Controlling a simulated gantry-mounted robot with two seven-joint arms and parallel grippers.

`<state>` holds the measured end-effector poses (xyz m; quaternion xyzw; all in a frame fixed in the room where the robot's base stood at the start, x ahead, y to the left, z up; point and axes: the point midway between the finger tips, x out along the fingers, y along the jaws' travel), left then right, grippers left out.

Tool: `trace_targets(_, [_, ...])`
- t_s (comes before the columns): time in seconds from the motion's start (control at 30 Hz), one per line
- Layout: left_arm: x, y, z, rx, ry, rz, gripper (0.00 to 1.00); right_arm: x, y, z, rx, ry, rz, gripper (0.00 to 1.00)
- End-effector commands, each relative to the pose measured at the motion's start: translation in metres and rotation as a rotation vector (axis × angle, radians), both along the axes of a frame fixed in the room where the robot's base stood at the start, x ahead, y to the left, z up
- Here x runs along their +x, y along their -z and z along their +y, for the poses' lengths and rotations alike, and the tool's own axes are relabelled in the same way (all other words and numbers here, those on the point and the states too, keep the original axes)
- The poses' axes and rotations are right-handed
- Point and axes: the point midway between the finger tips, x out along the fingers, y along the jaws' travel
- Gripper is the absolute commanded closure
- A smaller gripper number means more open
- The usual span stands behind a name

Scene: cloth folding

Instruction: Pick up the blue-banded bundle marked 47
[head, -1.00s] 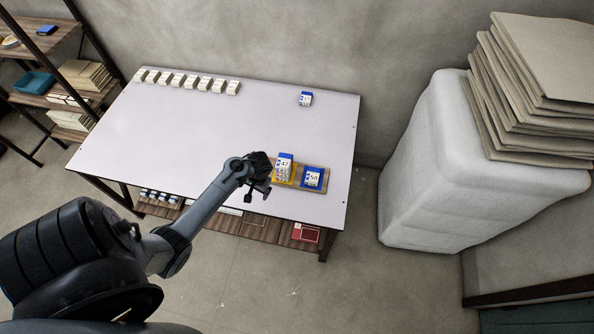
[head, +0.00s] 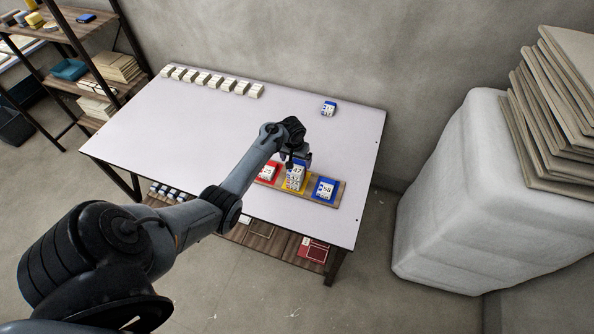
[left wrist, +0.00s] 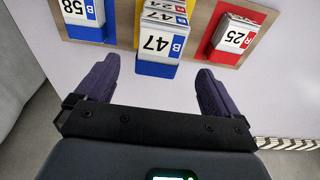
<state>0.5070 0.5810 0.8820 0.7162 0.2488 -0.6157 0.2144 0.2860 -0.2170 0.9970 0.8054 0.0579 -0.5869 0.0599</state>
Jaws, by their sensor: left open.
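The blue-banded bundle marked 47 (head: 296,171) is on the yellow middle section of a wooden board on the table. It also shows in the left wrist view (left wrist: 160,45), with other labelled bundles close behind it on the same section. My right gripper is not in view.
A red bundle marked 25 (head: 267,172) and a blue one marked 58 (head: 325,189) flank it on the board (head: 338,196). Another blue bundle (head: 328,108) and a row of white bundles (head: 213,81) lie at the back. The table's middle (head: 220,125) is clear.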

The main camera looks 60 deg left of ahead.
Motion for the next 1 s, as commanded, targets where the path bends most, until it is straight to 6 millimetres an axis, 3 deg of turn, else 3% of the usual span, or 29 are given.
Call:
trace_targets(0.47, [0.004,0.048,0.002,0.001,-0.001,0.002,0.04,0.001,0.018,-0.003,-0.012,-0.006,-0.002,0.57])
trace_targets(0.8, [0.004,0.053,0.002,0.001,0.000,0.001,0.04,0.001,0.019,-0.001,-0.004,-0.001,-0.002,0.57])
trace_targets(1.0, [0.004,0.053,0.002,0.001,0.000,0.001,0.33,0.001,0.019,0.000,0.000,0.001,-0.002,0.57])
